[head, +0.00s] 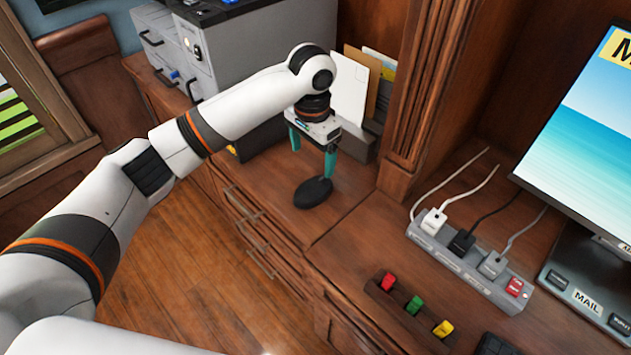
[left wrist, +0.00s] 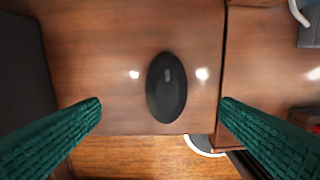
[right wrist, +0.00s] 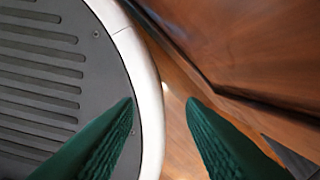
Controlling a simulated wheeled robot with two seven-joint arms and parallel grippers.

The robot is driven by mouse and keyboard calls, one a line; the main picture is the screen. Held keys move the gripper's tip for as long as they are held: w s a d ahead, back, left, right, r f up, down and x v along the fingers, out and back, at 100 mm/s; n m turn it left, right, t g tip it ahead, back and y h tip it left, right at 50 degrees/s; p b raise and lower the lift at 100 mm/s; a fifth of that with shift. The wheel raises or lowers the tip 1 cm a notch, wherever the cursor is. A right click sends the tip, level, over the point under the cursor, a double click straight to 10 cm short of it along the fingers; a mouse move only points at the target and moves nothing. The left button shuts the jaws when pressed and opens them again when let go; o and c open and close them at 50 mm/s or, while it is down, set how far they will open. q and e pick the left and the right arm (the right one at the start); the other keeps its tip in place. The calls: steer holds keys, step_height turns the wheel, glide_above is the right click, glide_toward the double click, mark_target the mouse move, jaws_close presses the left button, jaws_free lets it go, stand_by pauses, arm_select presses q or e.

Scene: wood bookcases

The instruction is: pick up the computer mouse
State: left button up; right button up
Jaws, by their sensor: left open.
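The black computer mouse (head: 313,192) lies on the wooden desk top, near its front edge. It also shows in the left wrist view (left wrist: 166,88), centred between the fingers and further off than them. My left gripper (head: 312,160) is open above the mouse, green fingers pointing down, and not touching it. The same fingers show wide apart in the left wrist view (left wrist: 160,108). My right gripper (right wrist: 162,102) shows only in the right wrist view. Its fingers are apart with nothing between them.
A grey printer-like machine (head: 255,55) and an envelope holder (head: 357,143) stand behind my left gripper. To the right are a power strip (head: 468,262) with plugs, a block with coloured pieces (head: 405,312) and a monitor (head: 585,130). The desk around the mouse is clear.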

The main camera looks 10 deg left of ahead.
mark_target(313, 184)
arm_select(q)
steer(key=f, duration=0.3)
steer(key=shift+s+f, duration=0.25)
steer(key=shift+f, duration=0.75)
steer(key=f, duration=0.3)
steer(key=shift+s+d+f, duration=0.15)
steer(key=shift+s+f, duration=0.15)
steer(key=shift+s, duration=0.05)
steer(key=shift+f, duration=0.45)
arm_select(e)
steer(key=shift+s+a+f, duration=0.1)
steer(key=shift+s+a, duration=0.1)
steer(key=shift+s, duration=0.45)
steer(key=shift+s, duration=0.1)
arm_select(q)
steer(key=c, duration=1.1)
arm_select(e)
steer(key=shift+s, duration=0.2)
